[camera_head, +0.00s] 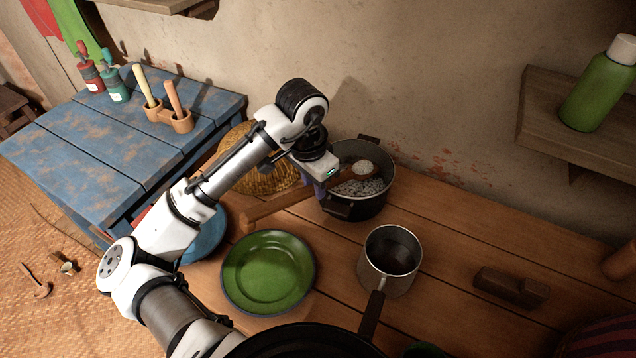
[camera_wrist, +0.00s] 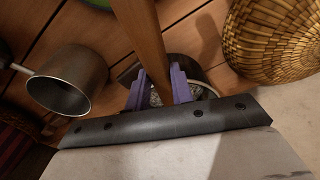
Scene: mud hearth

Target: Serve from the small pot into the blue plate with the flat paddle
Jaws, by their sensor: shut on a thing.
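My gripper (camera_head: 320,188) is shut on the wooden handle of the flat paddle (camera_head: 270,210). In the wrist view, the purple fingers (camera_wrist: 164,88) close on either side of the handle (camera_wrist: 142,30). The paddle's head is in the dark two-handled pot (camera_head: 348,208), with a white lump on or beside it. Speckled white food lies in this pot, which is partly hidden by the fingers in the wrist view (camera_wrist: 205,78). A metal saucepan (camera_head: 379,278) with a dark inside stands nearer. The blue plate (camera_head: 207,240) is left of the green plate, partly hidden by my arm.
The green plate (camera_head: 268,270) lies empty in front of the dark pot. A woven basket (camera_head: 268,178) stands behind my arm, left of the pot. A wooden block (camera_head: 510,287) lies right of the saucepan (camera_wrist: 85,65). A blue table (camera_head: 75,150) holds bottles and utensils.

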